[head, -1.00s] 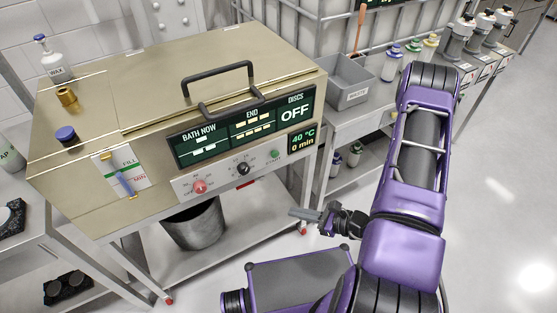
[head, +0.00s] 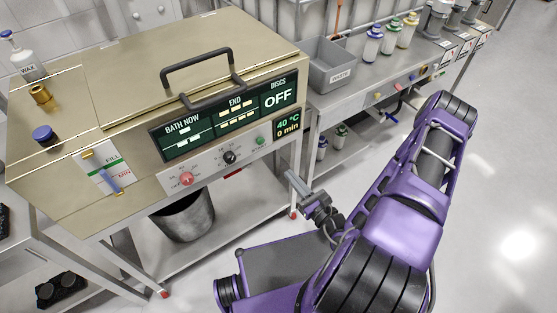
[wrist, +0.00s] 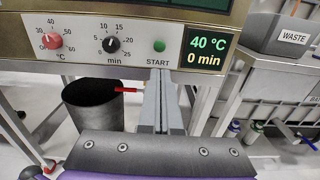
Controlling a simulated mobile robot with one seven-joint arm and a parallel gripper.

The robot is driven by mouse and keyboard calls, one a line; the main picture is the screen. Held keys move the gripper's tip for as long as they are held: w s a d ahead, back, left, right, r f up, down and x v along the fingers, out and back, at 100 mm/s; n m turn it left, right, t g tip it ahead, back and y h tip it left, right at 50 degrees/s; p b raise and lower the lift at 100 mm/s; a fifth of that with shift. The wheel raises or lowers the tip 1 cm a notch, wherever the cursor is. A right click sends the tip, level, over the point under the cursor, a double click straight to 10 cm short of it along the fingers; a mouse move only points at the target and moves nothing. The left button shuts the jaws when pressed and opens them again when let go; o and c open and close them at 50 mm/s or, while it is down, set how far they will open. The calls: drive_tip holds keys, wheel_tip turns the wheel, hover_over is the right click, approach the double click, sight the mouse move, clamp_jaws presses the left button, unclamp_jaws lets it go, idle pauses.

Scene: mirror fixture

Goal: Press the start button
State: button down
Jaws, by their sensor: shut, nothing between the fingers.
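The green start button (head: 261,141) sits at the right end of the control panel on the front of the metal bath machine (head: 90,195). In the wrist view the green button (wrist: 159,46) is above the word START, left of the lit display. My gripper (head: 291,174) is shut and empty, below and a little right of the button in the head view. In the wrist view its fingertips (wrist: 160,72) point toward the panel just below the START label. I cannot tell the exact gap, but no contact with the button shows.
A red knob (wrist: 53,41) and a black knob (wrist: 111,45) sit left of the button. The display (wrist: 208,50) reads 40 °C, 0 min. A metal bucket (head: 186,218) stands under the machine. A grey waste bin (head: 334,65) is on the bench at right.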

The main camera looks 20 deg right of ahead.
sight(262, 143)
drive_tip(key=x, duration=1.3)
drive_tip(key=shift+w+a, duration=0.1)
drive_tip(key=shift+w, duration=0.05)
